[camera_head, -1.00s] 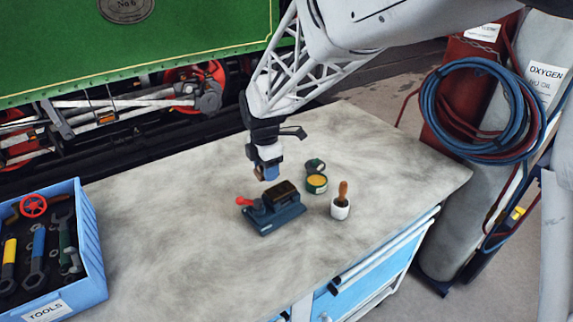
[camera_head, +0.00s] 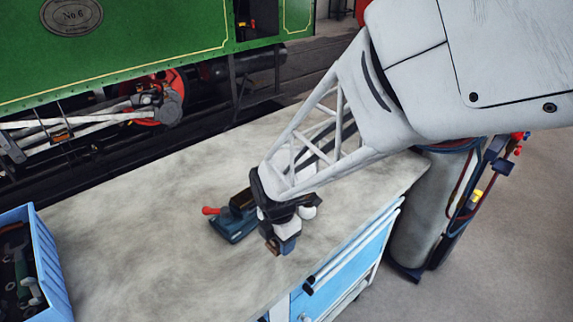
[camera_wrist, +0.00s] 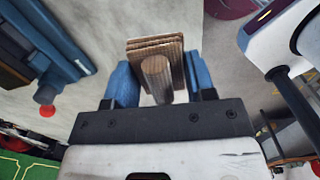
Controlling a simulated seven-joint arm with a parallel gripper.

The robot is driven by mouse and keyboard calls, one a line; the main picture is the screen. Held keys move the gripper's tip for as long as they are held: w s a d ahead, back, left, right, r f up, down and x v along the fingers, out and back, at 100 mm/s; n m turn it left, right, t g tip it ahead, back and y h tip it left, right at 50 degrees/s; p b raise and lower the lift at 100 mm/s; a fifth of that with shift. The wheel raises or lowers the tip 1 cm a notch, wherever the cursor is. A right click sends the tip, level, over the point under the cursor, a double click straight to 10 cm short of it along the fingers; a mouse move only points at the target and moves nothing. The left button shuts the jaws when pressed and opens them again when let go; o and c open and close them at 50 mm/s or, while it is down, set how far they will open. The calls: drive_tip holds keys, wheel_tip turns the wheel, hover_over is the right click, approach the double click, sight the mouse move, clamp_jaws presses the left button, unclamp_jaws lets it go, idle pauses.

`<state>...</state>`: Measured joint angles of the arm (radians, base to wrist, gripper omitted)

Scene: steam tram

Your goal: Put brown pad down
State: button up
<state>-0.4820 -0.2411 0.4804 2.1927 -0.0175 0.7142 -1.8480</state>
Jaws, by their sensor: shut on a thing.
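My gripper (camera_head: 276,246) is shut on the brown pad (camera_wrist: 142,46). In the wrist view, the pad is a flat, layered brown piece with a round brown handle (camera_wrist: 157,76) between my two blue fingers. In the head view, the gripper is over the right front part of the grey worktop (camera_head: 150,240), just right of a blue device. A small brown part of the pad shows at the fingertips. I cannot tell whether the pad touches the worktop.
The dark blue device with a red knob (camera_head: 234,226) stands close left of my gripper. A blue tool box (camera_head: 52,262) is at the left edge. Blue drawers (camera_head: 345,258) lie below the front edge. The worktop's left and middle are clear.

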drive_tip(key=s+d+f, duration=0.3)
drive_tip(key=s+d, duration=0.2)
drive_tip(key=s, duration=0.1)
drive_tip(key=shift+f, duration=0.15)
drive_tip(key=shift+a, duration=0.1)
drive_tip(key=w+a, duration=0.2)
drive_tip(key=w, duration=0.2)
drive_tip(key=w+a+f, duration=0.1)
drive_tip(key=w+a, duration=0.1)
drive_tip(key=w, duration=0.3)
drive_tip(key=w+a, duration=0.2)
drive_tip(key=w, duration=0.3)
drive_tip(key=shift+w+a+f, duration=0.2)
drive_tip(key=shift+a+f, duration=0.05)
drive_tip(key=shift+f, duration=1.75)
drive_tip(key=shift+f, duration=0.15)
drive_tip(key=o, duration=1)
drive_tip(key=shift+c, duration=0.2)
